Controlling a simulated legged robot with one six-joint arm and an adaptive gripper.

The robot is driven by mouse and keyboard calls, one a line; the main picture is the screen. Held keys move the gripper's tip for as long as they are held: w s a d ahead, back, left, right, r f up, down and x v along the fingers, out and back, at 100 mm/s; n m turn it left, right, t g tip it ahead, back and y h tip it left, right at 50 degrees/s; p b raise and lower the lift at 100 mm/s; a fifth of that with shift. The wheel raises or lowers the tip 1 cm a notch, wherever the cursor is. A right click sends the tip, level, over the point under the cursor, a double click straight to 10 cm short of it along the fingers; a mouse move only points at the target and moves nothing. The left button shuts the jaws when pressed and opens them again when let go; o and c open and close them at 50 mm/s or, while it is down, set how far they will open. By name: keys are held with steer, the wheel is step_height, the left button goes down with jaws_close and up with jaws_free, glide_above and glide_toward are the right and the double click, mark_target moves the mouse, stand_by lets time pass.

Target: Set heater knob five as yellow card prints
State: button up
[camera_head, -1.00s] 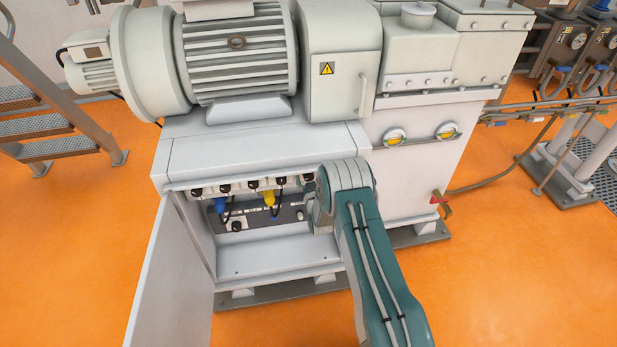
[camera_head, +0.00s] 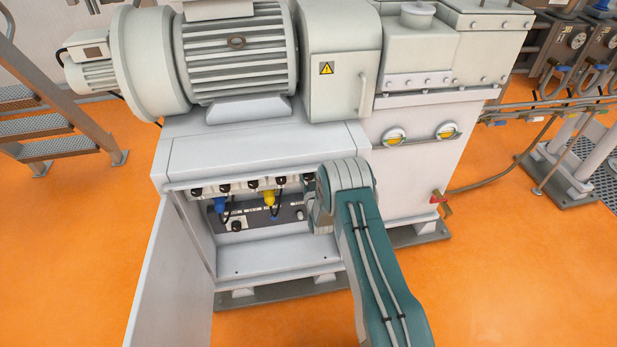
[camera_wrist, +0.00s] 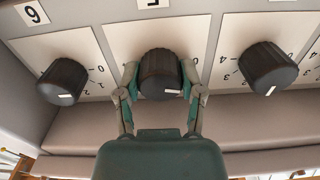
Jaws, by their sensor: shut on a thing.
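In the wrist view the middle knob (camera_wrist: 160,64) is black and ridged, on a white plate. The label (camera_wrist: 152,3) above it is upside down and cut by the frame edge; it looks like a 5. My gripper (camera_wrist: 159,80) is shut on this knob, one finger on each side. A white mark shows on the knob's lower rim, and much of its scale is hidden by the fingers. In the head view my arm hides the gripper and this knob. I see no yellow card.
A knob (camera_wrist: 62,82) under an upside-down 6 or 9 label is to the left, and another knob (camera_wrist: 268,69) is to the right. In the head view, blue (camera_head: 219,205) and yellow (camera_head: 269,198) plugs hang in the open cabinet. Its door (camera_head: 170,270) stands open at the left.

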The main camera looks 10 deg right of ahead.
steer(key=m, duration=1.8)
steer(key=shift+d, duration=0.1)
steer(key=m, duration=0.6)
steer(key=shift+f, duration=0.25)
steer(key=shift+s, duration=0.1)
steer(key=shift+f, duration=0.1)
steer(key=o, duration=1.1)
steer(key=shift+o, duration=0.3)
steer(key=shift+d, duration=0.1)
